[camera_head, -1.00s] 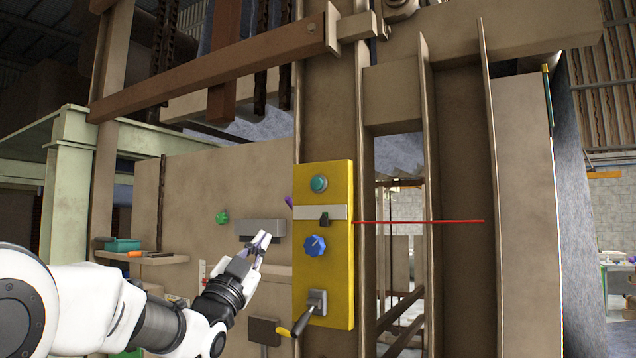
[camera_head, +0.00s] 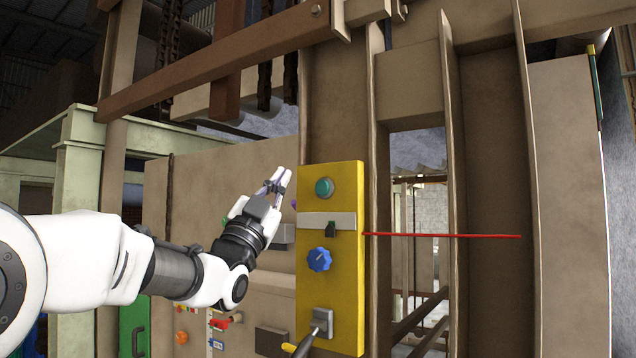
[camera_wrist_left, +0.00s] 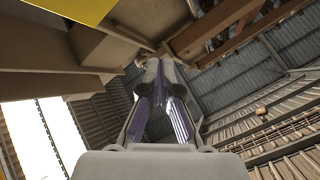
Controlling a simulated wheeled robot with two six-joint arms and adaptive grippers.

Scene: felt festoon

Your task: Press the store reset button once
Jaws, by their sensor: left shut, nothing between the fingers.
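A yellow control panel (camera_head: 312,275) stands upright on a brown post. A round teal button (camera_head: 324,187) in a grey ring sits near its top; I see no readable label. My left gripper (camera_head: 281,176) is shut and empty, left of the panel's upper part at about the button's height. Its fingers point upward and appear apart from the button. In the left wrist view the gripper (camera_wrist_left: 159,72) shows its fingertips together, with a yellow panel edge (camera_wrist_left: 72,8) at the top left. My right gripper is not in view.
A red rod (camera_head: 440,235) extends rightward from the panel. A grey box (camera_head: 281,238) sits behind my left wrist. A brown beam (camera_head: 215,70) crosses above.

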